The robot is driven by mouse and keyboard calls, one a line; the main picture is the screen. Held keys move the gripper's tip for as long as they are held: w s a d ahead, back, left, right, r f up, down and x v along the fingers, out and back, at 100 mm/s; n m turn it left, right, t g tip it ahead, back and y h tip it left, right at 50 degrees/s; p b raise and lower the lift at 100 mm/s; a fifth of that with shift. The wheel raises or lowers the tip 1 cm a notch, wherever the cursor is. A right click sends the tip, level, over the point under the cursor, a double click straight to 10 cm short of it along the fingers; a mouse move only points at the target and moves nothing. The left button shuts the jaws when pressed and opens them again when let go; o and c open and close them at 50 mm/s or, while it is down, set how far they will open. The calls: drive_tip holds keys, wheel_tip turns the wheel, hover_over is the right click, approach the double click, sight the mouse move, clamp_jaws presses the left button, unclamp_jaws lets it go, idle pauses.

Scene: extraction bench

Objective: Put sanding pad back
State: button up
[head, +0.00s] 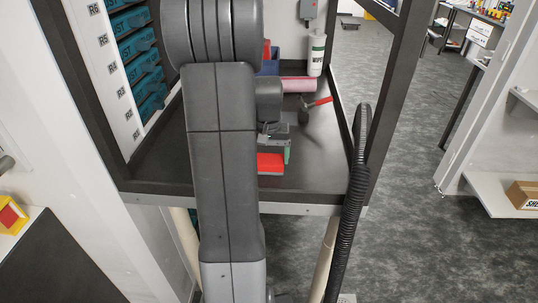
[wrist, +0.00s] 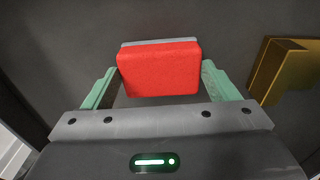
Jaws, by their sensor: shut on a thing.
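The sanding pad, a red block with a grey backing, sits between the green fingers of my gripper (wrist: 160,68) in the wrist view; the pad (wrist: 158,72) has its red face toward the camera. In the head view the red pad (head: 270,163) shows just below my gripper (head: 276,142), over the front part of the dark bench top. My gripper is shut on the pad. My arm hides part of the pad and the bench to its left. Whether the pad touches the bench top cannot be told.
The dark bench top (head: 312,165) is clear to the right. Behind lie a red-handled tool (head: 318,103), a pink roll (head: 299,85) and a white wipes tub (head: 315,55). Teal bins (head: 145,75) line the left. A black hose (head: 348,210) hangs at right. A golden object (wrist: 285,68) shows in the wrist view.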

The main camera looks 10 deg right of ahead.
sight(269, 160)
drive_tip(key=o, duration=1.2)
drive_tip(key=shift+o, duration=0.2)
wheel_tip(269, 160, up, 12)
drive_tip(key=shift+s+a+b, duration=0.15)
drive_tip(key=shift+s+b, duration=0.05)
drive_tip(key=shift+b, duration=0.1)
drive_tip(key=f, duration=0.7)
drive_tip(key=f+p, duration=0.1)
drive_tip(key=f, duration=0.3)
drive_tip(key=shift+w+f, duration=0.25)
drive_tip(key=shift+f, duration=0.1)
drive_tip(key=shift+r, duration=1.6)
drive_tip(key=shift+f, duration=0.1)
